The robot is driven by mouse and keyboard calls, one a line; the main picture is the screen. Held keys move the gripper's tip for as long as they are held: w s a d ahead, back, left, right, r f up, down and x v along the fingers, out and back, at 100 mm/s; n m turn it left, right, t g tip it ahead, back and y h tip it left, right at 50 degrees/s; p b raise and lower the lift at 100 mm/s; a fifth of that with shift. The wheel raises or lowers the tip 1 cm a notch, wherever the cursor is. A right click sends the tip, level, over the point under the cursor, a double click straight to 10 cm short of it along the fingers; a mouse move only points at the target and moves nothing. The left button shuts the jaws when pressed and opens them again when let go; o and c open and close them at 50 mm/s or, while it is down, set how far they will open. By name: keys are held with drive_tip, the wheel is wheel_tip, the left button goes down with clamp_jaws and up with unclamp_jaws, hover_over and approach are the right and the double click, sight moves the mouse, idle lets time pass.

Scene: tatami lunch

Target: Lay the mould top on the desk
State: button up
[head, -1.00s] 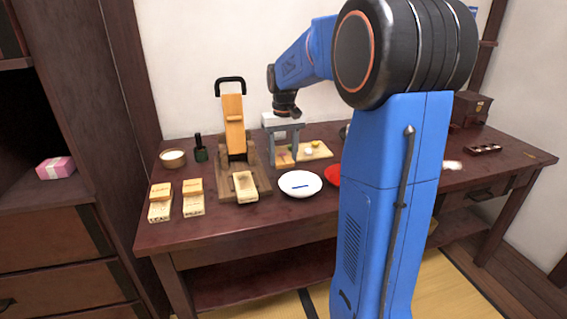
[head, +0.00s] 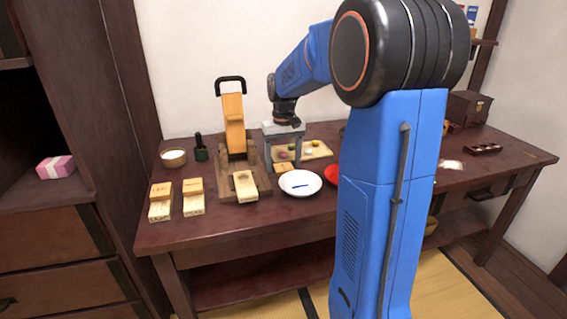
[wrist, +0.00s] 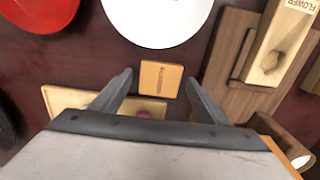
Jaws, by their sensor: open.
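A small light-wood block, which looks like the mould top (head: 284,168), lies flat on the dark desk (head: 232,219), just behind the white plate (head: 300,183). My gripper (head: 284,159) points down over it with its fingers apart. In the wrist view the mould top (wrist: 160,80) shows between the two fingertips of my gripper (wrist: 158,77), with a gap on both sides. A pale mould marked FLOWER (wrist: 270,62) lies on a wooden stand to the right there; in the head view this mould (head: 245,186) is left of the plate.
A board with small coloured balls (head: 318,151) is behind and right of my gripper. A red plate (head: 332,175) is partly hidden by my arm. Two labelled moulds (head: 160,202), a white-filled bowl (head: 173,158) and a dark green bottle (head: 200,152) stand left.

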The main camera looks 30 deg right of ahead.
sight(283, 166)
wheel_tip(283, 166, up, 12)
drive_tip(key=s+a+f+n+t, duration=0.2)
drive_tip(key=s+a, duration=0.8)
drive_tip(key=s, duration=0.5)
drive_tip(key=s+a+f+t, duration=0.1)
drive_tip(key=s+a+f, duration=0.2)
drive_tip(key=s+f, duration=0.2)
drive_tip(key=s+a+f+n+t, duration=0.1)
drive_tip(key=s+f, duration=0.3)
drive_tip(key=s, duration=0.6)
drive_tip(key=shift+a+f+t, duration=0.35)
drive_tip(key=shift+a+t, duration=0.05)
drive_tip(key=shift+a, duration=0.5)
